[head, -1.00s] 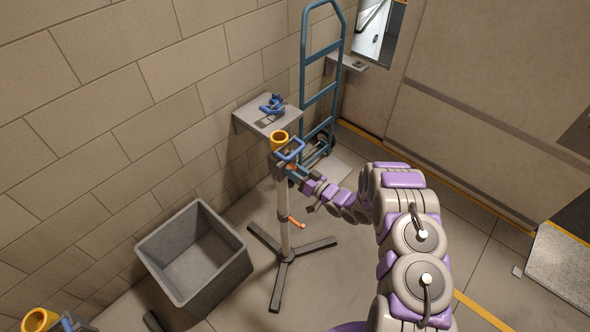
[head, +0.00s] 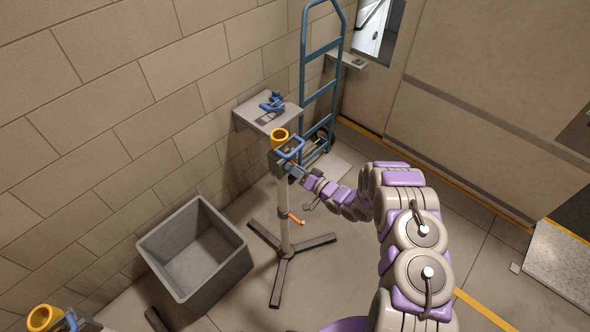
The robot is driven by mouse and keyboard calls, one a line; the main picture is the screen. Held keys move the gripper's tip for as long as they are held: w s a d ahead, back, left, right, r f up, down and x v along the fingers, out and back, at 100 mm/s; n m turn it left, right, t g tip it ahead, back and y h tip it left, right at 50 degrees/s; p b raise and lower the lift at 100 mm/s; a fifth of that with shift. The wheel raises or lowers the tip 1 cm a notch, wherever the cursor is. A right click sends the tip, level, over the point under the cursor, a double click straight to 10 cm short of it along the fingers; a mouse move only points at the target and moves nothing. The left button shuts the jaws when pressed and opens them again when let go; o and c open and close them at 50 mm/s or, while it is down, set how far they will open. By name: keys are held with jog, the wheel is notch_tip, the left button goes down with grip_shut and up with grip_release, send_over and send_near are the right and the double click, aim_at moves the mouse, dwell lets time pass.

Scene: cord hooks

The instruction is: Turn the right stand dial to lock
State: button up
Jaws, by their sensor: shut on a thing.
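The right stand (head: 284,235) is a grey pole on a dark three-legged base, with a yellow cup (head: 280,138) and a blue handle-like loop (head: 291,148) at its top. An orange lever (head: 296,219) sticks out partway down the pole. My gripper (head: 294,172) is at the stand's head, just under the blue loop, shut on a part there. That part, likely the dial, is mostly hidden by my gripper, and its setting cannot be read.
A grey open bin (head: 165,262) stands left of the stand. A second yellow-cupped stand (head: 43,318) shows at the bottom left. A wall shelf (head: 247,119) holds a blue clamp-like object (head: 272,102). A blue hand truck (head: 303,60) leans behind.

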jog(key=shift+d+f, duration=0.1)
jog(key=o, duration=1.1)
jog(key=shift+w, duration=0.1)
jog(key=shift+c, duration=0.2)
jog(key=shift+d, duration=0.1)
jog(key=v, duration=1.7)
jog(key=shift+d, duration=0.1)
